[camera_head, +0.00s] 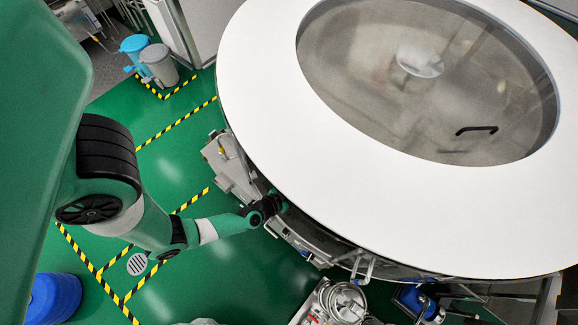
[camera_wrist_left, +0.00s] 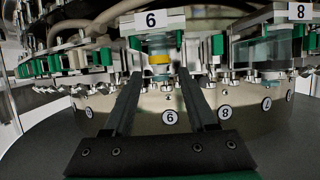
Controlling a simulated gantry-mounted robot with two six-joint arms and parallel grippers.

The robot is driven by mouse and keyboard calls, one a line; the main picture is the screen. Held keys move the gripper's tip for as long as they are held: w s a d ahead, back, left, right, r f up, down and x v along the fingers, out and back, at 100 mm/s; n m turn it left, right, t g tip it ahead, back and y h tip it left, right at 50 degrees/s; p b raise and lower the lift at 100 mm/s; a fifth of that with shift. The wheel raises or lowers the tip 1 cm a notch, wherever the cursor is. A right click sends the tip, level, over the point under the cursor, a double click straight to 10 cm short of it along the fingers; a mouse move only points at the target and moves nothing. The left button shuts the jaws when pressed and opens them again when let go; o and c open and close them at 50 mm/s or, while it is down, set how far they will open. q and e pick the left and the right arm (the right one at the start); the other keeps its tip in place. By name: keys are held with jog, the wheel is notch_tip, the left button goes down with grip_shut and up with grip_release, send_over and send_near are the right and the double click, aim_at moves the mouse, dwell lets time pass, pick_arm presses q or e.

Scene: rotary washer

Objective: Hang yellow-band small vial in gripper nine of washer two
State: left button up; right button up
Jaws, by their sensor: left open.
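In the left wrist view, a small vial with a yellow band (camera_wrist_left: 159,59) sits upright under a white plate marked 6 (camera_wrist_left: 151,20). My left gripper (camera_wrist_left: 160,75) is open, its two dark fingers pointing forward on either side of the vial's lower part. I cannot tell whether they touch it. In the head view, my left arm reaches to the near left edge of the washer (camera_head: 400,185), and its fingers are hidden there. A larger clear vessel (camera_wrist_left: 268,52) is under plate 8 to the right. My right gripper is not in view.
In the wrist view, green-marked holders (camera_wrist_left: 40,67) line the left side. Round number labels sit on a curved metal drum (camera_wrist_left: 150,108) behind the fingers. In the head view, two bins (camera_head: 158,65) stand at upper left, and a blue drum (camera_head: 52,298) stands at lower left.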

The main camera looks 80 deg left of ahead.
pick_arm(q)
jog(key=p+v, duration=0.5)
jog(key=v, duration=0.5)
jog(key=shift+s, duration=0.35)
jog(key=shift+d+r, duration=0.1)
